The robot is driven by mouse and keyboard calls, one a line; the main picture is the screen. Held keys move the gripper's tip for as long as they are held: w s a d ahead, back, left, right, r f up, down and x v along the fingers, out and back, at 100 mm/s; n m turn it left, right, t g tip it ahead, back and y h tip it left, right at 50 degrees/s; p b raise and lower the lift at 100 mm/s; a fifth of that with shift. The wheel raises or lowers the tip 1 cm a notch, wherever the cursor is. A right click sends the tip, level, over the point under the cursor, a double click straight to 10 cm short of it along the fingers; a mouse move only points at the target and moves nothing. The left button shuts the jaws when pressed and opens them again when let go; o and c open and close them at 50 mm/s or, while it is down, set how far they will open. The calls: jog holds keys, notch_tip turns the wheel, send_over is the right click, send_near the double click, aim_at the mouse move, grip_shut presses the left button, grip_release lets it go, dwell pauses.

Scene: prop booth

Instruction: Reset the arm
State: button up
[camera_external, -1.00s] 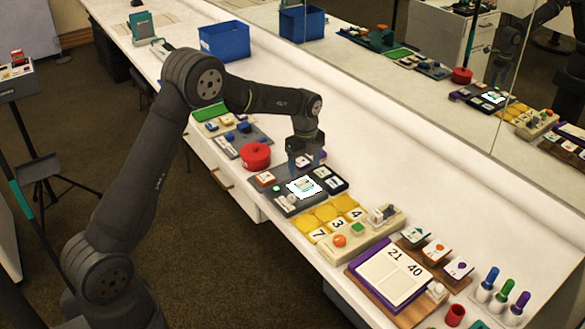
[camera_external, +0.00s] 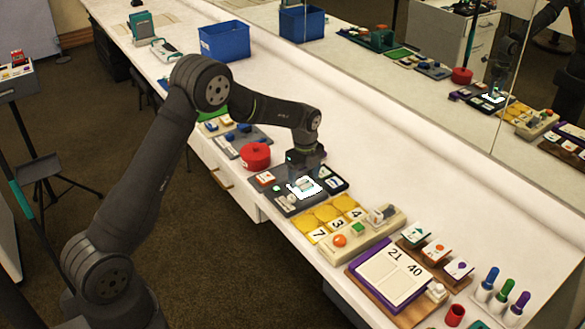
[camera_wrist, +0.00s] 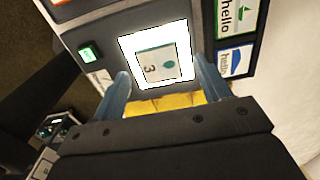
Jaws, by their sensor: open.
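My gripper (camera_external: 305,173) is over the dark grey board (camera_external: 285,203) on the white counter, pointing down. In the wrist view its two bluish fingers (camera_wrist: 166,92) are spread apart, with nothing held between them. Below and just beyond the fingertips is a bright white square (camera_wrist: 127,45) on the board. A small card with a green drop mark and the digit 3 (camera_wrist: 160,64) lies inside that square. The gripper partly hides the board in the external view.
A red round pot (camera_external: 256,156) stands left of the board. Yellow number tiles (camera_external: 327,213) and a beige button box (camera_external: 358,237) are to its right. A blue bin (camera_external: 226,41) stands farther back. A mirror lines the counter's back. The counter strip behind the board is clear.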

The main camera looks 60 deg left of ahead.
jog(key=shift+f, duration=0.5)
notch_tip(320, 180, up, 17)
notch_tip(320, 180, down, 18)
jog(key=shift+r, duration=0.1)
notch_tip(320, 180, up, 6)
jog(key=a+f, duration=0.1)
jog(key=a, duration=0.3)
jog(key=a+f, duration=0.2)
jog(key=a, duration=0.2)
jog(key=a+f, duration=0.1)
jog(key=a, duration=0.3)
jog(key=shift+f, duration=0.8)
